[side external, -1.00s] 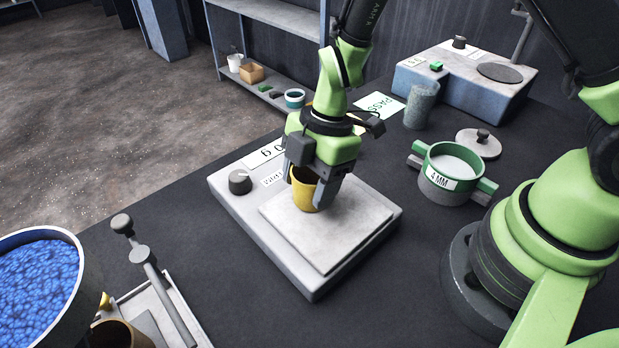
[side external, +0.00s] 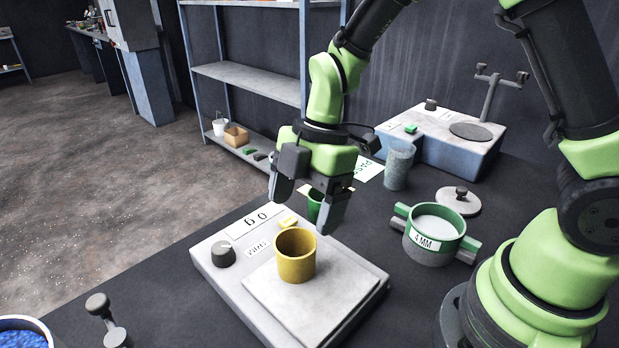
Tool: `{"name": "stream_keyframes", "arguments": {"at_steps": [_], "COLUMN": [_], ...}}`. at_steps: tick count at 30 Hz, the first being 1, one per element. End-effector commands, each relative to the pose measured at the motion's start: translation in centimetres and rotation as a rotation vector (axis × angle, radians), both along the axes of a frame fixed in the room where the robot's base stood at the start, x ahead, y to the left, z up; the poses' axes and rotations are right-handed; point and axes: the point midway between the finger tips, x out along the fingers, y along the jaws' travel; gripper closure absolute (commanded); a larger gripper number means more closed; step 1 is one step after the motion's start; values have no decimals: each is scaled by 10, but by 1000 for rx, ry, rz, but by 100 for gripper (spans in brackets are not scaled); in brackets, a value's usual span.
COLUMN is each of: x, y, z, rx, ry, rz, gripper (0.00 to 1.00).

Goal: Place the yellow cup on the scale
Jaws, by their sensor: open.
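The yellow cup (side external: 295,262) stands upright on the pale square plate of the scale (side external: 325,308), near the plate's back edge. The scale is a light grey box with a dark knob, a small yellow button and a label panel. My gripper (side external: 304,212) is open and empty above and behind the cup, fingers pointing down and apart from it.
A green sieve marked 4 MM (side external: 434,232) and a grey lid (side external: 458,200) lie to the right. A grey cylinder (side external: 398,168) and a blue-sided machine (side external: 440,140) stand at the back. A blue-filled bowl (side external: 24,336) is at bottom left.

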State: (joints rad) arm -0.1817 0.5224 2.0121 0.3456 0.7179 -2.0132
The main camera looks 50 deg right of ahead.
Motion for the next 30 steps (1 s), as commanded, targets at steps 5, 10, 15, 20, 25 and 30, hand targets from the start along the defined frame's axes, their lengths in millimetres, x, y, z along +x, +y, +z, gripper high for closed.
{"name": "stream_keyframes", "arguments": {"at_steps": [5, 10, 15, 20, 25, 30], "x": [1, 0, -3, -20, -59, -101], "y": [-9, -12, -14, -27, -47, -63], "z": [27, 36, 45, 85, 131, 155], "rx": [0, -2, -2, 13, 106, 275], "ry": [-4, 0, -4, -24, -36, -24], "rz": [-1, -1, -57, -373, -908, -1399], "gripper": [16, 16, 16, 16, 16, 16]}}
